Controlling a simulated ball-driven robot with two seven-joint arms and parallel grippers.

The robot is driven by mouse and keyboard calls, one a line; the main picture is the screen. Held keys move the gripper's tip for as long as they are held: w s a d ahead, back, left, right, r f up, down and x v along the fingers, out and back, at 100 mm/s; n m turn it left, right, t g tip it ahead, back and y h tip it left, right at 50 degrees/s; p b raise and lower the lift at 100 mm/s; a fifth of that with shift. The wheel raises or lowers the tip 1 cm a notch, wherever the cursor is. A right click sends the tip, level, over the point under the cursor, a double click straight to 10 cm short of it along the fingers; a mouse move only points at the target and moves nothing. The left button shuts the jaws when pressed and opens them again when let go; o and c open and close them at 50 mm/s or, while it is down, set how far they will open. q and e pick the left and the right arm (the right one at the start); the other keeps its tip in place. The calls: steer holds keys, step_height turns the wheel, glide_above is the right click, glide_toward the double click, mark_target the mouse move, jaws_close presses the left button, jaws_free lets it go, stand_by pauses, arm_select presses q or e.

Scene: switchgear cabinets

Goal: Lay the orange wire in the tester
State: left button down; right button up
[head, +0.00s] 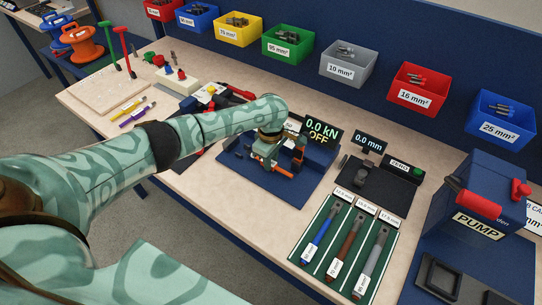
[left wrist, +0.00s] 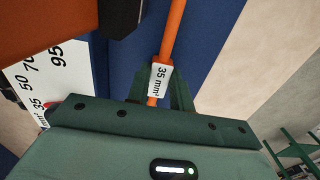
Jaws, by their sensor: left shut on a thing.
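My left gripper (head: 268,146) is over the tester (head: 232,176), a dark blue base with grey and orange clamp parts and a display reading "0.0 kN OFF". In the left wrist view the gripper (left wrist: 160,95) is shut on the orange wire (left wrist: 173,30), which carries a white "35 mm²" label. The wire runs up from between the green fingers, over the blue surface. My arm and gripper hide part of the tester in the head view, so I cannot tell whether the wire touches its clamps. My right gripper is not in view.
Blue, brown and grey tagged pieces lie on a green mat (head: 305,283) at the front. A dark gauge block (head: 378,187) and the pump (head: 470,205) stand to the right. Labelled bins, including a grey one (head: 347,66), line the back. Bare bench shows left of the mat.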

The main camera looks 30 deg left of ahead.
arm_select(q)
steer(key=shift+a+p, duration=0.3)
steer(key=shift+p, duration=0.2)
stand_by(0.3)
steer(key=shift+f, duration=0.1)
steer(key=c, duration=1.2)
jaws_free()
steer(key=shift+o, duration=0.2)
